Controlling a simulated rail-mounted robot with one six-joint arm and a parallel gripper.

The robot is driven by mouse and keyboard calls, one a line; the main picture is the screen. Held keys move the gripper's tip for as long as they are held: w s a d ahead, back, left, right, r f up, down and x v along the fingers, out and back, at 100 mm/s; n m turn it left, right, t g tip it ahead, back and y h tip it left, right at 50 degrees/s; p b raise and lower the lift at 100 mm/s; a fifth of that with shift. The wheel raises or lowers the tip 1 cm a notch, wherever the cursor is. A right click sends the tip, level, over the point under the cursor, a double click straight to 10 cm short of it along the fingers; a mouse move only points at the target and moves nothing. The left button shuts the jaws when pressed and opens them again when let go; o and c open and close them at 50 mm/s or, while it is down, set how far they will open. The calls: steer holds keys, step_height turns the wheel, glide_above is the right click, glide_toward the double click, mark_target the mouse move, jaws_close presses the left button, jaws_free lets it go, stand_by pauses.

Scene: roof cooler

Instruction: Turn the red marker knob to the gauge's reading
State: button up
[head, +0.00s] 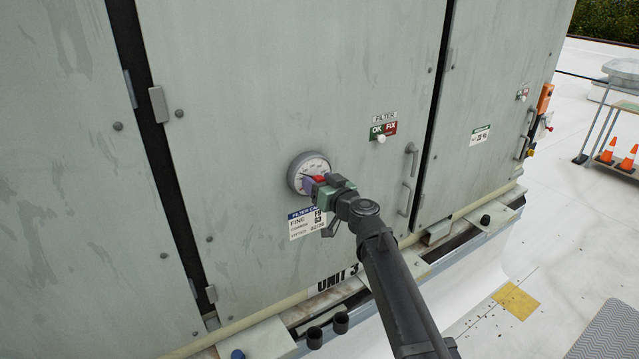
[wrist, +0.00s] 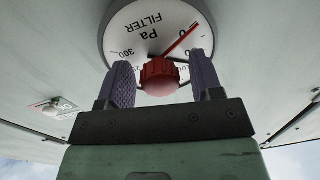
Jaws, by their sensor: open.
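The round white gauge (head: 301,163) is mounted on the grey cabinet door. In the wrist view the gauge (wrist: 130,35) appears upside down, with "FILTER", "Pa" and "300" on its dial. The red marker knob (wrist: 160,78) sits at the dial's front; a bit of red also shows in the head view (head: 319,178). A thin red pointer (wrist: 182,39) runs from near the knob toward the upper right, near a 0. My gripper (wrist: 163,80) is open, with one finger on each side of the knob. A gap shows at the right finger; left contact is unclear. The knob hides part of the dial.
A filter label (head: 301,224) is below the gauge. Door handles (head: 408,180) stick out to the right of my gripper. Black cups (head: 341,322) stand on the ledge below.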

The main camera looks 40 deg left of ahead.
steer(key=shift+c, duration=0.4)
steer(key=c, duration=0.8)
steer(key=shift+c, duration=0.2)
steer(key=shift+m, duration=0.3)
steer(key=m, duration=1.1)
steer(key=shift+m+b, duration=0.35)
steer(key=shift+m, duration=0.05)
steer(key=o, duration=0.9)
